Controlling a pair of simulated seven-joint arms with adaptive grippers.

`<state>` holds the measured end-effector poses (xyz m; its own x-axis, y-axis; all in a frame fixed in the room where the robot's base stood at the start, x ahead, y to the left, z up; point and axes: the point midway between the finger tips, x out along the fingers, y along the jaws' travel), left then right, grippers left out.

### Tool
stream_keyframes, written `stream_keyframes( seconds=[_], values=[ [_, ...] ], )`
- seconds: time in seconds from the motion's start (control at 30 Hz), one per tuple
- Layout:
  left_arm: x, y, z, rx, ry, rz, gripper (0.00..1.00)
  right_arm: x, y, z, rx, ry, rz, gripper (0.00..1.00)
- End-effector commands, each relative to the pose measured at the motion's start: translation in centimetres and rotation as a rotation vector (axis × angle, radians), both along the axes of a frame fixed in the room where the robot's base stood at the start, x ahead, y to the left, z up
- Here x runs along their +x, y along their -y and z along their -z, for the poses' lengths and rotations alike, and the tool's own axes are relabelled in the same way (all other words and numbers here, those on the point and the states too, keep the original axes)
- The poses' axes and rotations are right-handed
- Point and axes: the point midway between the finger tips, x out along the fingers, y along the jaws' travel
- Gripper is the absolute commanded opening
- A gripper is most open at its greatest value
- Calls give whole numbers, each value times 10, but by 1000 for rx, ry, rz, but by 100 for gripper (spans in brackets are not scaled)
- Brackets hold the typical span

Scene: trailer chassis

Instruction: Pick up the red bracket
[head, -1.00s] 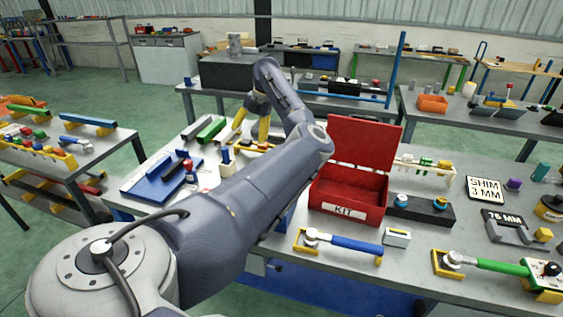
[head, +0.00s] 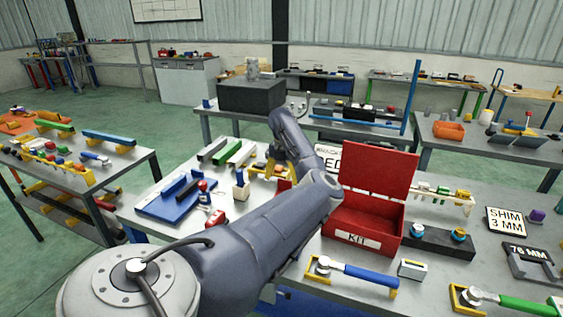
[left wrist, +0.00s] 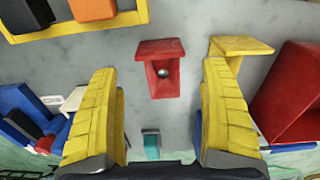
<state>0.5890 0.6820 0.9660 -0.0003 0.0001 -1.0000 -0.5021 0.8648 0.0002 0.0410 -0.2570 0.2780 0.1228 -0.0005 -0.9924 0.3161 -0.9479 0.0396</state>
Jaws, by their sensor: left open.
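The red bracket (left wrist: 160,58) lies on the grey table in the left wrist view, with a small round grey spot in its middle. My left gripper (left wrist: 160,80) is open, its yellow fingers spread to either side of the bracket and its tips apart from it. In the head view the gripper (head: 270,166) hangs low over the table behind my left arm. A small red piece (head: 284,185) beside it may be the bracket, but I cannot tell. My right gripper is not in view.
A yellow bracket (left wrist: 240,46) lies just right of the red one. The red KIT box (head: 362,218) stands open to the right.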

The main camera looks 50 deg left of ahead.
Motion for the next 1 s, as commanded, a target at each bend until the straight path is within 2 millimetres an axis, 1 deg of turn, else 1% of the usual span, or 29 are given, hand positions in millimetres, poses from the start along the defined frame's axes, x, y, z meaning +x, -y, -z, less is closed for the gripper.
stream_keyframes(
  seconds=[0.03,0.1,0.27,0.37,0.6,0.7,0.83,1.0],
  values=[
    [-1,0,6,0,-1,0,80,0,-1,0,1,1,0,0],
    [0,0,10,-1,-1,0,80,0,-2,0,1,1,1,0],
    [0,0,15,0,0,0,80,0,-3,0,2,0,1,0],
    [-1,0,22,1,-3,0,80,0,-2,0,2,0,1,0],
    [-1,2,51,0,-2,2,80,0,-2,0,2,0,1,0],
    [-1,2,60,-1,-1,0,80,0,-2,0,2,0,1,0],
    [0,2,66,1,-1,0,80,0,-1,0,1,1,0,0],
    [0,2,67,1,1,0,80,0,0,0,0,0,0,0]
  ],
)
